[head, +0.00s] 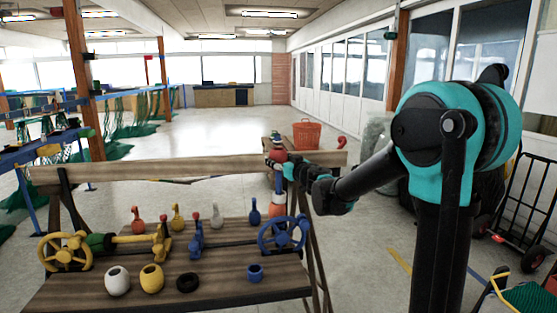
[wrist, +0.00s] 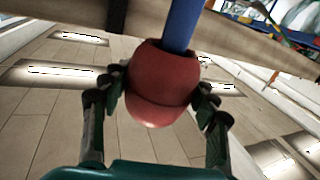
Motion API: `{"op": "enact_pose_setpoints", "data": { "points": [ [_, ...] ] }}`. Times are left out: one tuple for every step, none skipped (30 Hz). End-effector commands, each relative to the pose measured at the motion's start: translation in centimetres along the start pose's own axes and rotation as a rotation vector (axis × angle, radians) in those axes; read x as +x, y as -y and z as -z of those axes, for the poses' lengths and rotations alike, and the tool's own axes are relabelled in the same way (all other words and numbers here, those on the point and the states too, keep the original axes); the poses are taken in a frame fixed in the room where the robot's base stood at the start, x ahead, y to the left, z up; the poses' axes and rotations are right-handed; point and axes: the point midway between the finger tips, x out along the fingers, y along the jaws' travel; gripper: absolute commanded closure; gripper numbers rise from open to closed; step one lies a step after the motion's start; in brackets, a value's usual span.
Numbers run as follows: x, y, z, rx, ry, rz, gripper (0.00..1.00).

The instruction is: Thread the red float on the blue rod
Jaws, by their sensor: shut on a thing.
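The red float (wrist: 160,85) is a rounded red piece with an opening at one end. My gripper (wrist: 162,98) is shut on it, with one finger on each side. The blue rod (wrist: 180,24) meets the float at that opening, and its end appears to be inside the rim; how deep it reaches is hidden. In the head view the red float (head: 277,156) is at my gripper (head: 287,171), above the blue rod (head: 278,183), which stands upright over a red and white base piece at the bench's right end.
The wooden bench (head: 220,290) holds a yellow handwheel (head: 65,252), a blue handwheel (head: 283,235), several small pegs and ring-shaped floats. A wooden rail (head: 150,168) runs behind. An orange basket (head: 306,136) stands farther back. Open floor lies beyond.

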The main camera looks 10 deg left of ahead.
Motion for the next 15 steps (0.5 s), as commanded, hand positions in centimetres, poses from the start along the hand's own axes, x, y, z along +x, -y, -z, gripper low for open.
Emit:
{"op": "enact_pose_setpoints", "data": {
  "points": [
    [0.0, 0.0, 0.0, 0.0, 0.0, 0.0, 0.7],
    [0.0, 0.0, 0.01, 0.0, 0.0, 0.0, 0.7],
    [0.0, 0.0, 0.01, 0.0, 0.0, 0.0, 0.36],
    [0.0, 0.0, 0.01, 0.0, 0.0, 0.0, 0.32],
    [0.0, 0.0, 0.01, 0.0, 0.0, 0.0, 0.28],
    [0.0, 0.0, 0.01, 0.0, 0.0, 0.0, 0.23],
    [0.0, 0.0, 0.01, 0.0, 0.0, 0.0, 0.19],
    [0.0, 0.0, 0.01, 0.0, 0.0, 0.0, 0.16],
    [0.0, 0.0, 0.01, 0.0, 0.0, 0.0, 0.16],
    [0.0, 0.0, 0.01, 0.0, 0.0, 0.0, 0.16],
    [0.0, 0.0, 0.01, 0.0, 0.0, 0.0, 0.16],
    [0.0, 0.0, 0.01, 0.0, 0.0, 0.0, 0.16],
    [0.0, 0.0, 0.01, 0.0, 0.0, 0.0, 0.16],
    [0.0, 0.0, 0.01, 0.0, 0.0, 0.0, 0.16],
    [0.0, 0.0, 0.01, 0.0, 0.0, 0.0, 0.16]
  ]
}}
